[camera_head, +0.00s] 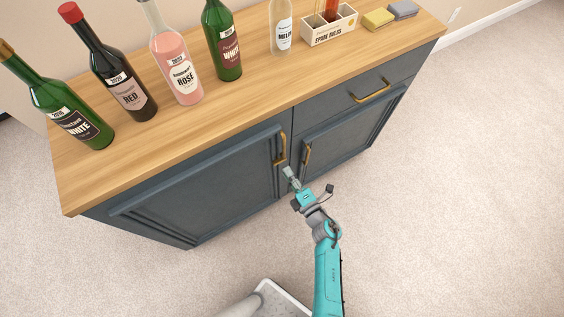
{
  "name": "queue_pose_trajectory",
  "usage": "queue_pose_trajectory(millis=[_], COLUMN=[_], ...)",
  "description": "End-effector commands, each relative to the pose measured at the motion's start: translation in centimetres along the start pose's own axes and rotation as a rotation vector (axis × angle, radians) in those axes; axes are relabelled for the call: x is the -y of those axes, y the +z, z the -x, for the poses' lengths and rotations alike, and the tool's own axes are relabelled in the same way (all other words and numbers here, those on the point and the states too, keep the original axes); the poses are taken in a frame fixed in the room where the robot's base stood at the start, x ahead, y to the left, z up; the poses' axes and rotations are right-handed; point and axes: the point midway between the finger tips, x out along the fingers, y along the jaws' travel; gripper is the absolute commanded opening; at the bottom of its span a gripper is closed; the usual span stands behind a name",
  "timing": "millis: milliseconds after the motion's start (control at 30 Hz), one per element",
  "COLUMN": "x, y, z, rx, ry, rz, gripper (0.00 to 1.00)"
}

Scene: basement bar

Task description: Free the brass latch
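A dark blue-grey cabinet (205,190) with a wooden top stands in front of me. A brass piece (280,149) shaped like a handle is on its left door near the middle seam. A second brass piece (307,154) is on the right door beside the seam. I cannot tell whether either one is a latch. My gripper (289,173) is just below these pieces, close to the cabinet front. Its fingertips look near the left brass piece, but contact cannot be made out. The fingers are too small to tell open from shut, and I see nothing held.
A brass drawer handle (372,92) is at the upper right. Several bottles, a pink one (178,62) among them, stand on the wooden top (180,130). A box marked spare bulbs (328,34), a yellow sponge (377,18) and a grey sponge (403,9) are there too. Carpet (450,200) around is clear.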

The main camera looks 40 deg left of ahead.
Motion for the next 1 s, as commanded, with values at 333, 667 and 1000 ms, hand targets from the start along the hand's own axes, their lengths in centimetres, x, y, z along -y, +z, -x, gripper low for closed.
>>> queue_pose_trajectory(millis=[333, 667, 1000], x=[0.0, 0.0, 0.0], y=[0.0, 0.0, 0.0], z=[-4.6, -5.2, -5.2], rx=[0.000, 0.001, 0.001], ry=[0.001, 0.000, 0.000], rz=[-0.001, -0.002, -0.001], gripper=[0.23, 0.23, 0.00])
